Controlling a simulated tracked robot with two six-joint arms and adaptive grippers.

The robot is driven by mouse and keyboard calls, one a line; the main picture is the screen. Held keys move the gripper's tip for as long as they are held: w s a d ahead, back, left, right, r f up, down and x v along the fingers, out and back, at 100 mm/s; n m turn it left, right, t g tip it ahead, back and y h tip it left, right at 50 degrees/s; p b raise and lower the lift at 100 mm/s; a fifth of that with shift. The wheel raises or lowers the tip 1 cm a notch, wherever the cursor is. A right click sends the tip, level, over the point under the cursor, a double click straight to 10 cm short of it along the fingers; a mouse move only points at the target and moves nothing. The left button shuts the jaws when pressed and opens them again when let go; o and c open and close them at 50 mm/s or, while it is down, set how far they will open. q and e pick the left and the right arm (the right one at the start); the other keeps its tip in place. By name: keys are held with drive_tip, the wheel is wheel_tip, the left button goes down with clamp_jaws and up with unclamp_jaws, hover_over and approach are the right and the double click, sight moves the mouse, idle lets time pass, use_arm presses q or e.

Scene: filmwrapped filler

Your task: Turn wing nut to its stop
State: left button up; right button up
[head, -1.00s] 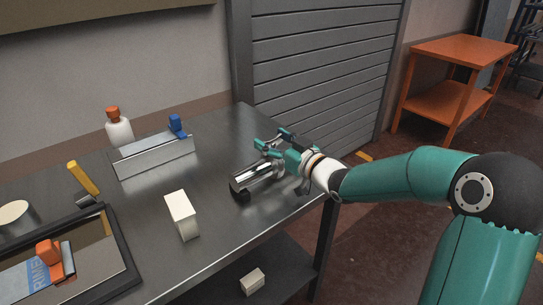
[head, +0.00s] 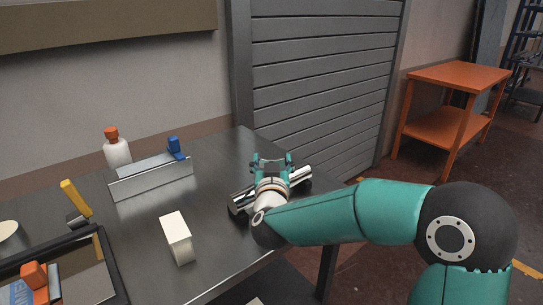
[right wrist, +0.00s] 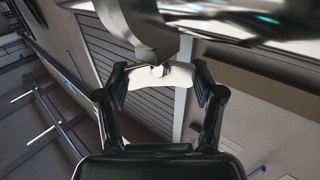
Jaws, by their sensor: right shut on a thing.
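The wing nut (right wrist: 140,88) shows in the right wrist view as a pale, shiny winged piece below a curved metal part. My right gripper (right wrist: 160,80) is shut on it, one finger at each wing end. In the head view my right gripper (head: 272,160) points away from me over a shiny metal cylinder (head: 300,174) lying at the table's right end. The wing nut is hidden there by my gripper and wrist. My left gripper is not in view.
The grey metal table (head: 215,210) carries a white box (head: 176,238), a metal rail with a blue clamp (head: 175,146), a white bottle with an orange cap (head: 117,150), a yellow-handled tool (head: 74,197) and a dark-rimmed tray (head: 113,272). An orange side table (head: 455,76) stands behind right.

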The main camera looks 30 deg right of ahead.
drive_tip(key=shift+r+m+g+h+p, duration=0.15)
drive_tip(key=shift+m+g+h+p, duration=1)
drive_tip(key=shift+m+g+h, duration=0.6)
drive_tip(key=shift+g+h, duration=0.25)
drive_tip(key=o, duration=1.2)
drive_tip(key=shift+c, duration=0.2)
drive_tip(key=shift+a, duration=0.1)
drive_tip(key=v, duration=1.1)
drive_tip(key=shift+s+a, duration=0.3)
